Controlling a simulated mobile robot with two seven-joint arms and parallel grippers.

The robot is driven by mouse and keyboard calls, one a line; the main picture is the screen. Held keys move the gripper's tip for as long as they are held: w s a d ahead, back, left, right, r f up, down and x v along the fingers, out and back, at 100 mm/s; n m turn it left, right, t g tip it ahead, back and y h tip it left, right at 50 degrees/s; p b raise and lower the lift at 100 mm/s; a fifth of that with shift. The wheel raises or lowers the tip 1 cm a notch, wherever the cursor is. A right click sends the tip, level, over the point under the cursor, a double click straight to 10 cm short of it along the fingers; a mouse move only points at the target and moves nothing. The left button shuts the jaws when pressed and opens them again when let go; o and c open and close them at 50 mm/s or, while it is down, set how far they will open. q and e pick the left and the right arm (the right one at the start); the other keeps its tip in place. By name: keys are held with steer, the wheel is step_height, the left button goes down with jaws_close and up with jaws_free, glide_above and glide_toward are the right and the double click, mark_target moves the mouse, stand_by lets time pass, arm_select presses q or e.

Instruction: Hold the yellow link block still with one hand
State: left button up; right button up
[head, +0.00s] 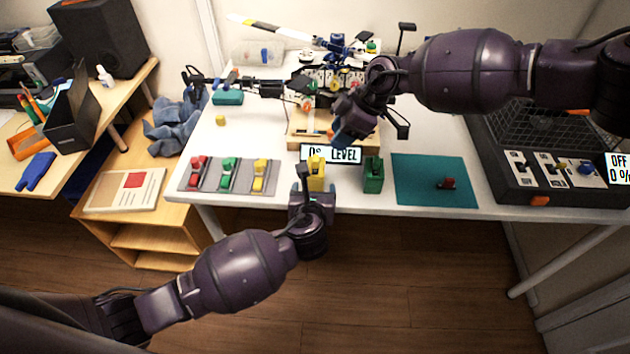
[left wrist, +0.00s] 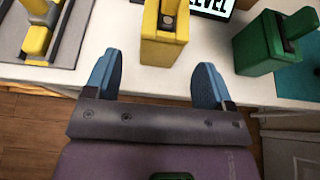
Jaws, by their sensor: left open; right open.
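The yellow link block (head: 316,176) stands upright at the table's front edge, before the level sign. In the left wrist view the yellow link block (left wrist: 164,52) shows beyond the fingertips, lined up with the gap between them. My left gripper (head: 312,190) is open at the front edge, close to the block, with its blue fingers also in the left wrist view (left wrist: 155,78). Nothing is between them. My right gripper (head: 347,128) is above the table behind the level sign, apart from the yellow block; its fingers are partly hidden by its own arm.
A green block (head: 373,178) stands right of the yellow one. A grey tray (head: 212,180) with red, green and yellow pieces lies left. The level sign (head: 331,154) stands close behind. A teal mat (head: 425,175) and a black control box (head: 560,178) are farther right.

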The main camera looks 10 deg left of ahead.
mark_target(315, 184)
arm_select(q)
steer(key=shift+x, duration=3.1)
